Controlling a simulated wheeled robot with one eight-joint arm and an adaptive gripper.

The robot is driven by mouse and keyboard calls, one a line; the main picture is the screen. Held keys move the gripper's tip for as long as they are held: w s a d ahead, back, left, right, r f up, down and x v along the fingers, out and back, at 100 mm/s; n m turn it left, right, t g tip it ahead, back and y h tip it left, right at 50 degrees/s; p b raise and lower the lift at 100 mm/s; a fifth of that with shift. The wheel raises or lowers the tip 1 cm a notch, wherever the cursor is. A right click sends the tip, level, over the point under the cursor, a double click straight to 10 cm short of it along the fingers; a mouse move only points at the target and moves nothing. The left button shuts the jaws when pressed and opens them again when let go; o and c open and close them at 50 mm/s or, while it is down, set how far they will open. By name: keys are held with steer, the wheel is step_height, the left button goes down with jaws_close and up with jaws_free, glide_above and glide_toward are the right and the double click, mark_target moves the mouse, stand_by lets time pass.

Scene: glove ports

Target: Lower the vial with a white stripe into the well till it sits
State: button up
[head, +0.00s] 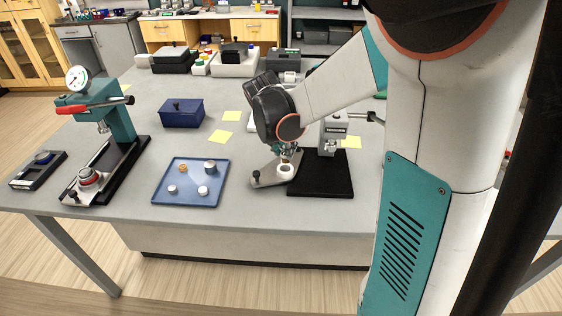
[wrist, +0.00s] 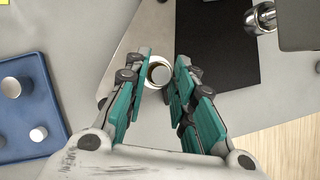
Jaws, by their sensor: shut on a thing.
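My gripper (head: 284,153) points down over the small stand at the front right of the bench. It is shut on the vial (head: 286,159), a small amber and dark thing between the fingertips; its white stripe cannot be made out. Just below is the white round well (head: 286,169) on the stand's grey plate. In the wrist view my gripper (wrist: 164,62) has its teal fingers on either side of the vial's round dark top (wrist: 160,74), with a pale ring around it. How deep the vial reaches into the well is hidden.
A black base (head: 322,183) with a grey press (head: 333,134) stands right beside the well. A blue tray (head: 189,198) with several small pieces lies to the left. A teal press (head: 118,122) with a dial and a navy box (head: 182,113) stand further left.

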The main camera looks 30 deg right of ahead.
mark_target(283, 158)
steer(key=shift+f+b, duration=0.7)
steer(key=shift+f, duration=1.7)
steer(key=shift+f, duration=0.2)
steer(key=o, duration=1)
steer(key=shift+r, duration=0.1)
steer(key=p+v, duration=0.4)
steer(key=v, duration=0.8)
steer(key=s+a+r+m+t+y, duration=0.1)
steer(key=s+a+m, duration=0.3)
steer(key=m, duration=0.4)
steer(key=s+a+r+m+t+y, duration=0.1)
steer(key=s+a+r+m+t, duration=0.1)
steer(key=s+m, duration=0.5)
steer(key=s+a+r+m+t+y, duration=0.1)
steer(key=s+a+m+y, duration=0.1)
steer(key=s+a+m, duration=0.3)
steer(key=shift+s+a+r+m, duration=0.2)
steer(key=shift+s+m, duration=0.15)
steer(key=shift+m, duration=0.75)
steer(key=shift+s+a+r+m, duration=0.15)
steer(key=shift+s+m, duration=0.2)
steer(key=shift+m, duration=0.75)
